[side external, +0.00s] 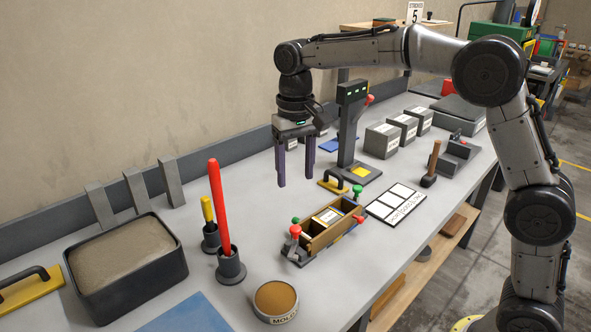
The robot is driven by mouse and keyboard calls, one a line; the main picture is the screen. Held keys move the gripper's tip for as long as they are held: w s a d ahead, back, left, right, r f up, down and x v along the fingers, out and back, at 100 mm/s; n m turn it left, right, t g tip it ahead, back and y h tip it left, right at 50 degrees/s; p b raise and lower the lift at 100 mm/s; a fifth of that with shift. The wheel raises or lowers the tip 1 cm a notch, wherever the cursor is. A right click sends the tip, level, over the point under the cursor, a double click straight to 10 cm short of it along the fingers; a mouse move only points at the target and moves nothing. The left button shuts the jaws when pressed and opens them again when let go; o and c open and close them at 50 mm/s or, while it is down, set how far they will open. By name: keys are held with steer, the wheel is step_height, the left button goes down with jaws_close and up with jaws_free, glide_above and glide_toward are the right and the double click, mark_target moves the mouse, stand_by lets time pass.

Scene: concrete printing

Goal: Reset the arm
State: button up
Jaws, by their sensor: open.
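My gripper (295,164) points straight down above the grey bench (262,190), with its two dark purple fingers apart and nothing between them. It hangs behind a wooden mould (335,226) with red and green knobs, higher than the mould and not touching it. My arm reaches in from the right, bent over the bench.
A black device on a post (348,125) stands right of my gripper. A tub of grey mix (125,265), a tall red rod in a holder (221,205) and a round tin (275,302) stand at left and front. Grey blocks (382,140) and a mallet (432,165) are at right.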

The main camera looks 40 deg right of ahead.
steer(key=s+d+r+t, duration=0.2)
steer(key=s+r, duration=0.3)
steer(key=s, duration=0.2)
steer(key=s+d+r+t, duration=0.1)
steer(key=s+d+r, duration=0.2)
steer(key=s+r, duration=0.3)
steer(key=s+d+f+n+t, duration=0.1)
steer(key=s+f+n+t, duration=0.1)
steer(key=s+f, duration=1)
steer(key=s+n, duration=0.1)
steer(key=s, duration=0.2)
steer(key=shift+s+d+t, duration=0.3)
steer(key=shift+r, duration=0.1)
